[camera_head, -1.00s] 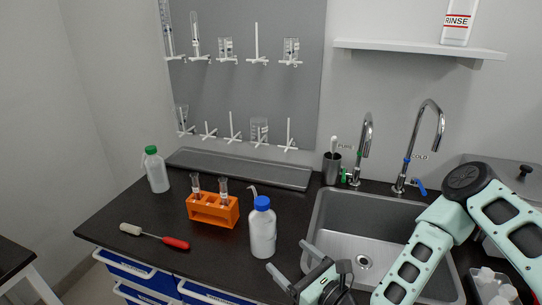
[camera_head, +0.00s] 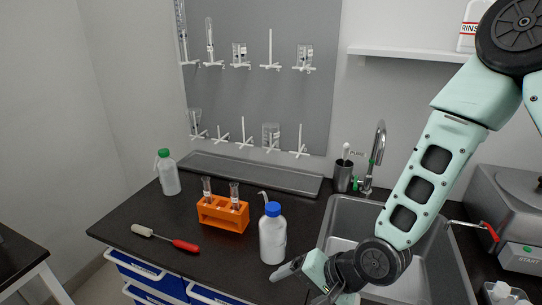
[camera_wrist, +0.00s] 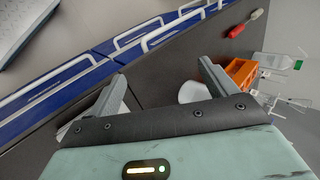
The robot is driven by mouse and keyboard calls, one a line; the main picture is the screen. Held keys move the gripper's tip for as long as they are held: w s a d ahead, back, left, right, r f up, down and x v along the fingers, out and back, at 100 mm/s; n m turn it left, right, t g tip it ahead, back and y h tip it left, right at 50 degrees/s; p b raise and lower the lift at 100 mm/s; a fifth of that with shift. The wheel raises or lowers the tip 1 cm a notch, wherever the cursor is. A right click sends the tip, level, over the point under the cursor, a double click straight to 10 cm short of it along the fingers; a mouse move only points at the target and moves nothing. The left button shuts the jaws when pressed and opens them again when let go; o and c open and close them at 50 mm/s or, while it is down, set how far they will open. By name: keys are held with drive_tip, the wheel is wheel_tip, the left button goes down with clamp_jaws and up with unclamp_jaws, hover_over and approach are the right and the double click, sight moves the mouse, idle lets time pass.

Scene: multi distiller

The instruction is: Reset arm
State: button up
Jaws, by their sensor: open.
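My gripper (camera_head: 306,282) is at the front of the black counter, just left of the sink. It is near the right side of the blue-capped white bottle (camera_head: 272,238), apart from it as far as I can tell. In the wrist view my gripper (camera_wrist: 160,82) has its two fingers spread wide with nothing between them. My mint-green arm reaches across the sink from the right.
An orange rack (camera_head: 222,214) holds tubes. A green-capped bottle (camera_head: 168,174), a red-handled brush (camera_head: 165,239) and a sink (camera_head: 345,215) are on the counter. A grey machine (camera_head: 505,215) stands right. Blue drawers (camera_head: 150,278) are below.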

drive_tip(key=s+d+r+n+g+h, duration=0.1)
drive_tip(key=s+d+r+n+h, duration=0.2)
drive_tip(key=s+r+n, duration=0.3)
drive_tip(key=s+d+r+n+g+h, duration=0.1)
drive_tip(key=s+d+r+n+h, duration=0.2)
drive_tip(key=s+d+r+n, duration=0.2)
drive_tip(key=s+r+n, duration=0.1)
drive_tip(key=s+r, duration=0.2)
drive_tip(key=r, duration=0.2)
drive_tip(key=shift+s+d+r+n+g+h, duration=0.3)
drive_tip(key=shift+d+r+n+h, duration=0.05)
drive_tip(key=shift+n+h, duration=0.05)
